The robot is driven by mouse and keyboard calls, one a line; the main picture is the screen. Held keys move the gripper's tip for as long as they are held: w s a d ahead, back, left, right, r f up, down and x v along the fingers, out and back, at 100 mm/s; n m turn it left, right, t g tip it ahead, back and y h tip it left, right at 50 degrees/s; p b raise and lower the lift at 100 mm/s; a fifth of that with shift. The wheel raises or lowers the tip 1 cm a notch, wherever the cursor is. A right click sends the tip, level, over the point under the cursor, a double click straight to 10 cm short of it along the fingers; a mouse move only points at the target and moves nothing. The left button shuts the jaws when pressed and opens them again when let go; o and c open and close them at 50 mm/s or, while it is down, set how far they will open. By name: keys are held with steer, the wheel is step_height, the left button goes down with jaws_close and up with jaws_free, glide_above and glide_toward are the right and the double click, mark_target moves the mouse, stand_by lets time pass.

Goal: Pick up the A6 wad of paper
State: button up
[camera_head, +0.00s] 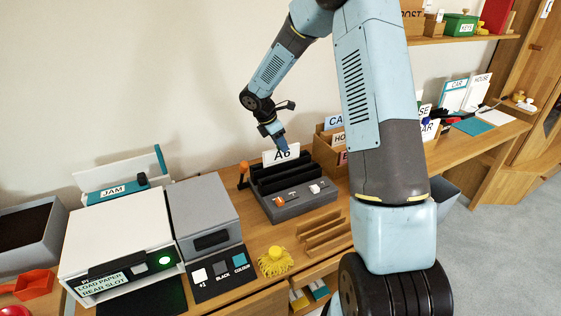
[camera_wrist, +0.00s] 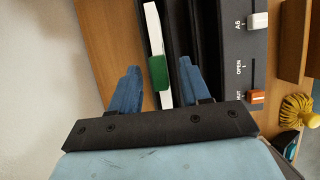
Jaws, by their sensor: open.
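The A6 wad of paper (camera_head: 281,156) is a white pad marked A6, standing upright at the back of a dark grey slotted device (camera_head: 300,206). The wrist view shows the wad edge-on (camera_wrist: 153,30), with a green band or clip (camera_wrist: 158,74) around it. My gripper (camera_head: 283,146) is just above the wad in the head view. In the wrist view my gripper (camera_wrist: 158,68) has its two blue fingers apart, one on each side of the wad. I see gaps between the fingers and the wad. The wad's lower part is hidden in the device.
The device has an orange slider (camera_wrist: 257,97) and a white slider (camera_wrist: 258,20). A yellow tassel-like thing (camera_head: 275,261) and a wooden rack (camera_head: 324,233) lie in front. A grey box (camera_head: 208,213) and a white printer (camera_head: 118,245) stand left. A wooden box with cards (camera_head: 328,143) stands right.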

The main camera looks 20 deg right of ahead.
mark_target(282, 158)
steer(key=shift+x, duration=1.15)
steer(key=shift+c, duration=0.2)
jaws_close()
